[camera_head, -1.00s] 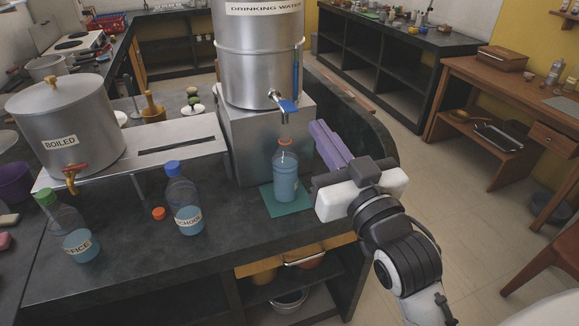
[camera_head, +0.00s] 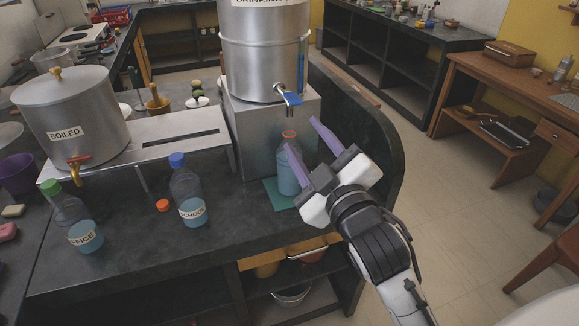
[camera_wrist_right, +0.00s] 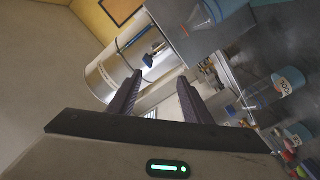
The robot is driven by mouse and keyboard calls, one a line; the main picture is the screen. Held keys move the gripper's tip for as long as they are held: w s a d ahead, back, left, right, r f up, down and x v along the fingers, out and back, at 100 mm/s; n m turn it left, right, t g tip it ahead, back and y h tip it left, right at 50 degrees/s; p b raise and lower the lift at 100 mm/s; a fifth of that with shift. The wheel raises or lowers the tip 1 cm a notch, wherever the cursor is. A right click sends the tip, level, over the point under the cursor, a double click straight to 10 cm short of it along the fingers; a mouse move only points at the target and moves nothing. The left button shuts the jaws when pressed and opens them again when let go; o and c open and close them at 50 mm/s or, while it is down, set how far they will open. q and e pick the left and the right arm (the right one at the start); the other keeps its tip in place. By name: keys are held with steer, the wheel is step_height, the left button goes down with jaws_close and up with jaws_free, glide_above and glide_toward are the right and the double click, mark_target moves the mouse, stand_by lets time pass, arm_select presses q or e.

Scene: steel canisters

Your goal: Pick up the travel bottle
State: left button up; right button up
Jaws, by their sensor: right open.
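An open clear bottle (camera_head: 288,180) with an orange-red neck ring and blue liquid stands upright on a teal mat (camera_head: 273,193) below the steel canister's tap. No label of it shows, so I cannot confirm it is the travel bottle. My right gripper (camera_head: 300,131) is open and empty, its purple fingers just right of and in front of this bottle; one finger overlaps its edge, and I cannot tell if they touch. In the right wrist view the fingers (camera_wrist_right: 157,82) are apart with nothing between them, and a bottle (camera_wrist_right: 209,12) shows at the top. My left gripper is not in view.
A blue-capped SCHOOL bottle (camera_head: 188,194) and a green-capped bottle (camera_head: 80,226) labelled OFFICE stand to the left. An orange cap (camera_head: 163,205) lies on the counter. The steel canister (camera_head: 264,55) on its block and the BOILED pot (camera_head: 75,115) stand behind.

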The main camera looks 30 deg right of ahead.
mark_target(290, 140)
steer(key=w+f+n+g+h, duration=0.1)
steer(key=w+f+n+h, duration=0.2)
steer(key=n, duration=0.9)
steer(key=w+f+n+g, duration=0.1)
steer(key=w+f+n, duration=0.35)
steer(key=n, duration=0.85)
steer(key=x, duration=0.3)
steer(key=d+x, duration=0.1)
steer(key=x, duration=0.4)
steer(key=shift+w+d+f, duration=0.1)
steer(key=shift+d+f, duration=0.2)
steer(key=shift+f, duration=0.1)
steer(key=shift+c, duration=0.6)
jaws_close()
